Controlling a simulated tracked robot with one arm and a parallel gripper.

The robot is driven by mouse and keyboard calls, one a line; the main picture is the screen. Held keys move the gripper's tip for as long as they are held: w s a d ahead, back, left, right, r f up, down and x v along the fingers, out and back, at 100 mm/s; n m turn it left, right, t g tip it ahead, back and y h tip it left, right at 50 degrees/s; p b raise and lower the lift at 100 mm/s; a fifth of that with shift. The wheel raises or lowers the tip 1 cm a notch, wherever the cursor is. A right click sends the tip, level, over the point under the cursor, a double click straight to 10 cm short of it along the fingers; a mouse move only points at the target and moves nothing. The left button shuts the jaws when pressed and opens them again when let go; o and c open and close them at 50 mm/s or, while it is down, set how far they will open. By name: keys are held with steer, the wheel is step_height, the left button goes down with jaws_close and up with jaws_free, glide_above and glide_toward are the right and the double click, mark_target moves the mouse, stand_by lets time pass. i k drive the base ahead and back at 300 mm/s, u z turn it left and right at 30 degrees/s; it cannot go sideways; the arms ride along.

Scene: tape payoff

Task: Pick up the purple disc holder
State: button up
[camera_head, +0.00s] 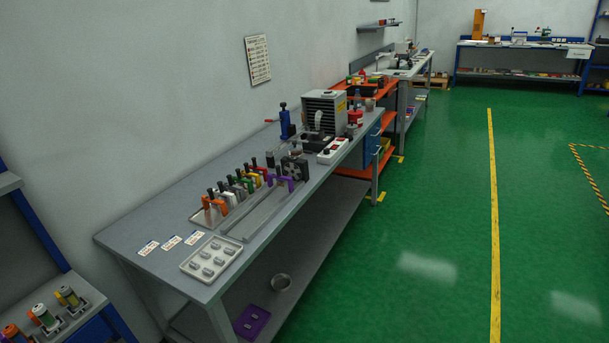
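A purple piece (281,181) that looks like the purple disc holder stands on the workbench. An orange holder (214,203) is at the near left end of the row. Green, yellow and white ones stand between. The details of the purple piece are too small to tell. My gripper is not in view.
The grey workbench (130,237) runs along the wall. A tray (191,266) of grey parts lies at its near end. A machine (324,108) stands farther back. Green floor (420,210) right is clear.

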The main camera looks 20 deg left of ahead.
mark_target(279, 177)
steer(key=u, duration=0.1)
steer(key=i, duration=1.3)
steer(key=u, duration=0.25)
steer(key=i, duration=1.85)
steer(key=u, duration=0.2)
